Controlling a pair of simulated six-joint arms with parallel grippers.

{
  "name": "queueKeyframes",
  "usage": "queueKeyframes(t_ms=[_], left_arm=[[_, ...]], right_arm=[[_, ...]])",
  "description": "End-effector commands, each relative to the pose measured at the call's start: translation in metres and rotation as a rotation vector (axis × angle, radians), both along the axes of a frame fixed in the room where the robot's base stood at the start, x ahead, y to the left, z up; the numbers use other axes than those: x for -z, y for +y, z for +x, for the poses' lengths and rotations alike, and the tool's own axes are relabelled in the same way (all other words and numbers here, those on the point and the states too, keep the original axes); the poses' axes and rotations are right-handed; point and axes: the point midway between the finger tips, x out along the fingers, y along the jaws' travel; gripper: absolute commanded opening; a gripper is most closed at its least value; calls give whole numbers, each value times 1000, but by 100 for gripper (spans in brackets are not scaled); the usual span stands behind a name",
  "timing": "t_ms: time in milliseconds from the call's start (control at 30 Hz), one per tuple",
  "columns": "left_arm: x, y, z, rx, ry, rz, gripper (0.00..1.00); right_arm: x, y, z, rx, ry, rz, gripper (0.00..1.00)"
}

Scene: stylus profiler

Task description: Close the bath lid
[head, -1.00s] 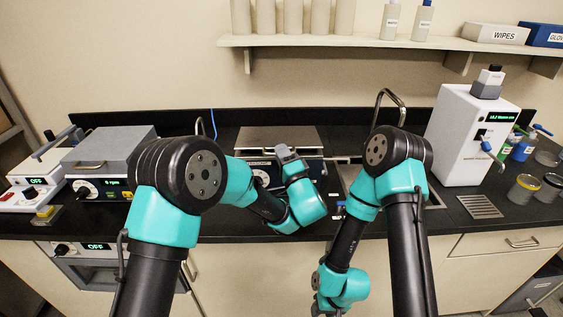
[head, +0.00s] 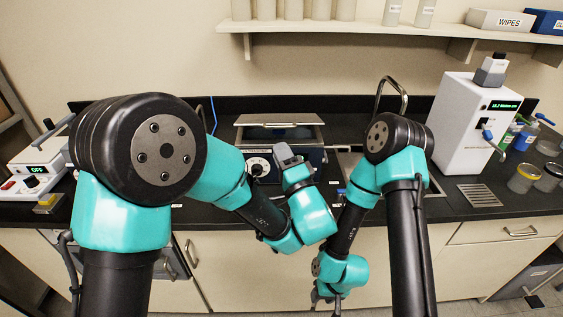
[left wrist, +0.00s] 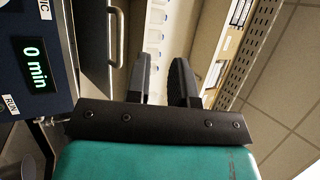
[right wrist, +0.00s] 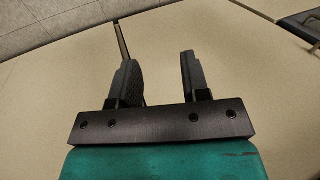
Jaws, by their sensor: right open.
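The bath (head: 310,157) is a dark blue box with a dial, at the back middle of the bench. Its grey lid (head: 280,119) looks tilted, with its front edge raised over a dark gap. My right gripper (right wrist: 155,75) is open and empty, low before the cabinet fronts.
A tall white instrument (head: 468,130) stands right of the sink tap (head: 392,85). A shelf (head: 350,32) with bottles and boxes runs above. Jars (head: 523,178) stand at the far right. My left arm covers the left part of the bench.

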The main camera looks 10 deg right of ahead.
Motion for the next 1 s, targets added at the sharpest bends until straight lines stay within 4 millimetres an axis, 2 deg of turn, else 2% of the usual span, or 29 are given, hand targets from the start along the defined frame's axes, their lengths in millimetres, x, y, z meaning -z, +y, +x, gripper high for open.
queueKeyframes(t_ms=[100, 300, 600, 733, 867, 967, 1000], left_arm=[[-2, 4, -19, 1, 0, 1, 22], [-4, 9, -34, -1, -1, 0, 22], [-4, 9, -35, -1, -1, 0, 22], [-6, 15, -31, -19, 7, -6, 22], [-16, 43, -15, -111, 53, -31, 22], [-29, 85, 5, -236, 123, -79, 22], [-34, 106, 13, -294, 161, -106, 22]], right_arm=[[0, 0, 0, 0, 0, 0, 43], [0, 0, 0, 0, 0, 0, 43], [0, 0, 0, 0, 0, 0, 42], [0, -2, 1, 11, 4, 0, 29], [-2, -14, 3, 65, 21, 2, 17], [-4, -30, 5, 142, 52, 6, 7], [-6, -38, 6, 179, 65, 8, 3]])
